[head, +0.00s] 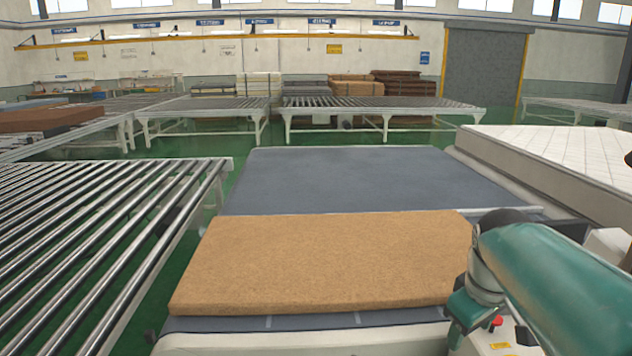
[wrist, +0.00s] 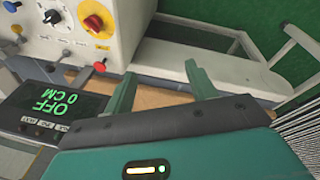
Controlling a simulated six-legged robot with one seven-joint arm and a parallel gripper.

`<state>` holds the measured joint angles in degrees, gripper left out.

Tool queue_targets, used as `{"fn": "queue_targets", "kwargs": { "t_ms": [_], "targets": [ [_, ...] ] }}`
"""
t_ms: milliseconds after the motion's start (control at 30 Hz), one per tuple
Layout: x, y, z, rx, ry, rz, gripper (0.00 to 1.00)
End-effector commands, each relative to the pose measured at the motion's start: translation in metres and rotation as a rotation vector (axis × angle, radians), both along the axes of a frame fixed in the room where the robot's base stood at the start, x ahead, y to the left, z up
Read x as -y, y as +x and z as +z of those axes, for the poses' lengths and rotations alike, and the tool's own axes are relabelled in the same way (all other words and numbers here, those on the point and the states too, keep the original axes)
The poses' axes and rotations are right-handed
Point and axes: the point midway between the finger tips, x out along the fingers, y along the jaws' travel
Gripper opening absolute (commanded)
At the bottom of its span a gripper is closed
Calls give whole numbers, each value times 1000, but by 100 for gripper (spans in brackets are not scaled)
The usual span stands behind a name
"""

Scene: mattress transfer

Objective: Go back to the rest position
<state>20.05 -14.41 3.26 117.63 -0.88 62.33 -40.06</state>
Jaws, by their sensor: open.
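My gripper (wrist: 160,88) shows in the wrist view with its two green fingers spread apart and nothing held between them. A tan strip lies behind the fingers; I cannot tell whether it is the brown pad. In the head view my teal arm reaches in from the right, with its wrist end low beside the right edge of the brown mattress pad (head: 325,260). The pad lies flat on the near part of a table with a blue-grey top (head: 380,180). The fingertips cannot be made out in the head view.
A control panel with a red knob (wrist: 94,23) and a display (wrist: 50,110) reading OFF, 0 CM is close to my gripper. A white mattress (head: 570,160) lies at the right. A roller conveyor (head: 90,240) fills the left. Green floor shows between them.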

Motion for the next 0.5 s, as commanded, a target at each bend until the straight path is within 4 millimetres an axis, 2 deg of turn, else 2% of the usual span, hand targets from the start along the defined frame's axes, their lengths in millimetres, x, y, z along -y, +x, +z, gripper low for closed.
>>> {"fn": "queue_targets", "kwargs": {
  "t_ms": [33,200,333,500],
  "targets": [
    [-19,-13,1,35,9,-29,56],
    [-66,-52,-6,144,76,-164,56],
    [-93,-82,-18,215,148,-258,56],
    [-112,-105,-31,266,223,-339,56]
  ]
}}
